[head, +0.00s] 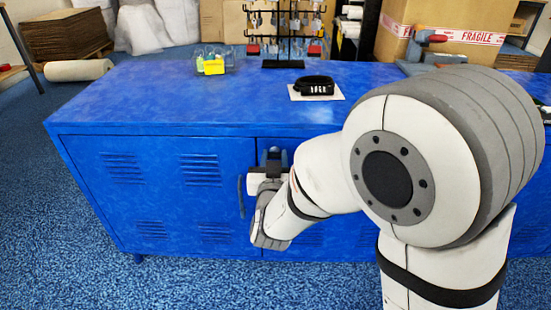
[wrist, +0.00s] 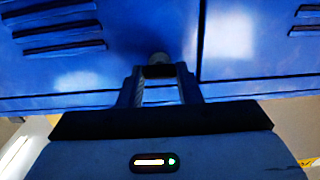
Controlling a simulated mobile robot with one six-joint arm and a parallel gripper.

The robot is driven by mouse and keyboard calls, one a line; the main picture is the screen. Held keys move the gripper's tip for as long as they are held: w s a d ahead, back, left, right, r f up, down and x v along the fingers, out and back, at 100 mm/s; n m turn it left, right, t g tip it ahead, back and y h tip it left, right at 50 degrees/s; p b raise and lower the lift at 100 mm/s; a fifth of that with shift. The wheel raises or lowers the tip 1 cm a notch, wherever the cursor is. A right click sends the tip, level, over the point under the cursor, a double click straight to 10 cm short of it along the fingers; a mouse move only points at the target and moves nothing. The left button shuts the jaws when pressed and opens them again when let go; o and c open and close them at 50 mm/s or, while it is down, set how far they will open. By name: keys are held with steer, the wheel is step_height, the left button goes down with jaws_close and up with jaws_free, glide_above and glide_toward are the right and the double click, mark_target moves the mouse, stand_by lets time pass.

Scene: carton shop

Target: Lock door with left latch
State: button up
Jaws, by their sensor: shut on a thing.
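The blue metal cabinet (head: 180,150) stands in front of me with its doors closed or nearly so; a tiny gap cannot be ruled out. In the wrist view my gripper (wrist: 158,73) is shut on the knob, with one finger on each side. The fingers and my arm hide most of the latch in the head view.
A dark vertical handle (head: 241,197) is on the left door beside my gripper. On the cabinet top are a black strap device on a white card (head: 318,87), a clear bin with yellow items (head: 211,62) and a key rack (head: 283,35). Blue carpet (head: 60,215) is clear at left.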

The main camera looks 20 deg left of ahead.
steer(key=shift+n, duration=0.3)
steer(key=n+p, duration=0.2)
steer(key=shift+n, duration=0.4)
steer(key=n+p, duration=0.2)
steer(key=n, duration=0.3)
steer(key=shift+a+n+p, duration=0.15)
steer(key=shift+n+p, duration=0.15)
steer(key=shift+p, duration=0.05)
steer(key=n+p, duration=0.2)
steer(key=n, duration=0.2)
steer(key=shift+n, duration=0.3)
steer(key=n+p, duration=0.2)
steer(key=n, duration=0.2)
steer(key=shift+f, duration=0.2)
steer(key=shift+p, duration=0.35)
steer(key=o, duration=1)
